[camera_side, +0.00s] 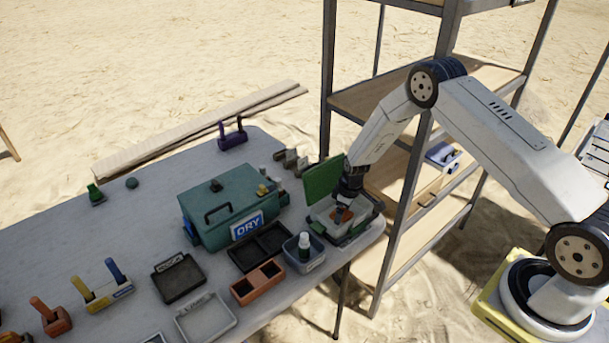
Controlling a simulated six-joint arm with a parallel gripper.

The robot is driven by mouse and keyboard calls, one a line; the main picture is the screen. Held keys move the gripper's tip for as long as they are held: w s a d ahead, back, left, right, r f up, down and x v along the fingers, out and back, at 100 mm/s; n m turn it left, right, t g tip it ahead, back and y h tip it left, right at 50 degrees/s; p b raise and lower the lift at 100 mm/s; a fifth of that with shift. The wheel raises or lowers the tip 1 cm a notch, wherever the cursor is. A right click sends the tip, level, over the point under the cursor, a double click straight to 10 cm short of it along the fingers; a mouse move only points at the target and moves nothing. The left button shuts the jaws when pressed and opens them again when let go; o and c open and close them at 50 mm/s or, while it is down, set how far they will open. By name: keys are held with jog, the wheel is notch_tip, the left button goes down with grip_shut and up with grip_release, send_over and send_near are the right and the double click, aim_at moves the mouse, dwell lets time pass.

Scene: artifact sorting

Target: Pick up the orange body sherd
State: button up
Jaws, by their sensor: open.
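The orange body sherd (347,215) is a small orange-brown piece inside a pale tray (323,219) near the table's right end. My gripper (341,207) points down over this tray, right at the sherd, and is open. The fingers are small and dark here, and I cannot tell whether they touch the sherd or stand on both sides of it. Part of the sherd may be hidden behind the gripper.
A green panel (322,180) stands upright just behind the tray. A green DRY box (217,208) stands to the left. A bin with a white-capped bottle (304,247) is in front.

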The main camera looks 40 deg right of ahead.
jog(key=c, duration=1)
jog(key=shift+o, duration=0.2)
jog(key=shift+r, duration=0.15)
jog(key=shift+r, duration=0.75)
jog(key=s+r, duration=0.1)
jog(key=r, duration=0.1)
jog(key=s+r, duration=0.2)
jog(key=r, duration=0.1)
jog(key=s+r, duration=0.2)
jog(key=shift+a+r, duration=0.25)
jog(key=shift+a, duration=0.1)
jog(key=s+a+r, duration=0.1)
jog(key=s+r, duration=0.2)
jog(key=s, duration=0.6)
jog(key=shift+a+r, duration=0.2)
jog(key=shift+r, duration=0.15)
jog(key=shift+w, duration=0.1)
